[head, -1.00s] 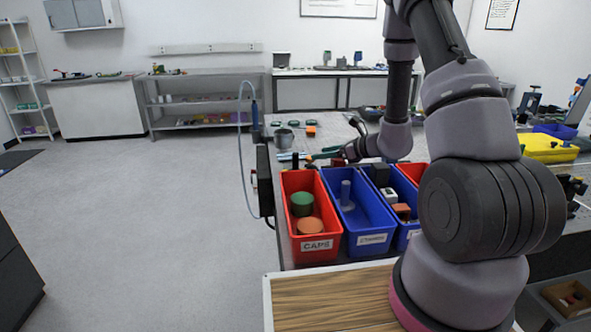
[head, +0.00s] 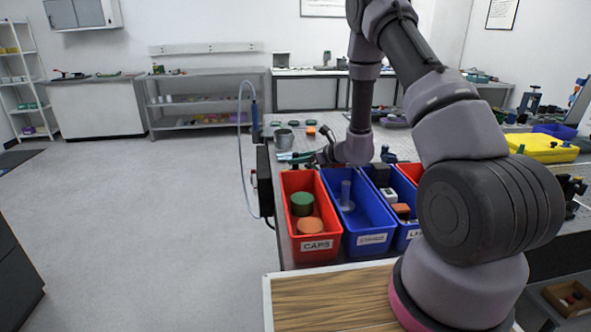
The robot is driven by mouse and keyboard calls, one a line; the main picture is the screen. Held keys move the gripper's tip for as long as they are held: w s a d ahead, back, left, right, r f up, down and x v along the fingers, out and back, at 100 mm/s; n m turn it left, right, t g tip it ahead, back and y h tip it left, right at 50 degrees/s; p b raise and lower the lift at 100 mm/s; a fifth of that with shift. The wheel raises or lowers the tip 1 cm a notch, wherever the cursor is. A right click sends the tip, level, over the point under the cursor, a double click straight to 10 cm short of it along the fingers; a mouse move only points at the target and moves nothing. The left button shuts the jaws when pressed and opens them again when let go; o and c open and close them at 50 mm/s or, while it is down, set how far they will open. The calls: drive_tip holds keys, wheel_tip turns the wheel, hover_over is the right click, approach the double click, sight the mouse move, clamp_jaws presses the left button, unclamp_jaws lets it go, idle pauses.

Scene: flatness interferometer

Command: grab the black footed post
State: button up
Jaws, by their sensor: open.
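My gripper (head: 322,152) is small and dark in the head view, at the end of my arm over the bench just behind the bins. It is open, and its fingers are partly lost against dark things on the bench. I see nothing held in it. A small dark upright thing (head: 387,154) stands behind the bins, right of my gripper; it may be the black footed post, but it is too small to be sure. A grey-blue post on a round foot (head: 346,196) stands upright in the left blue bin (head: 371,225), in front of my gripper.
A red bin (head: 315,246) labelled CAPS holds a green and an orange round piece. Another blue bin (head: 404,233) and a red bin stand to its right, partly behind my arm. A metal cup (head: 284,139) and hand tools lie at the bench's left. A yellow case (head: 541,148) lies right.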

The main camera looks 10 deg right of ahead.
clamp_jaws()
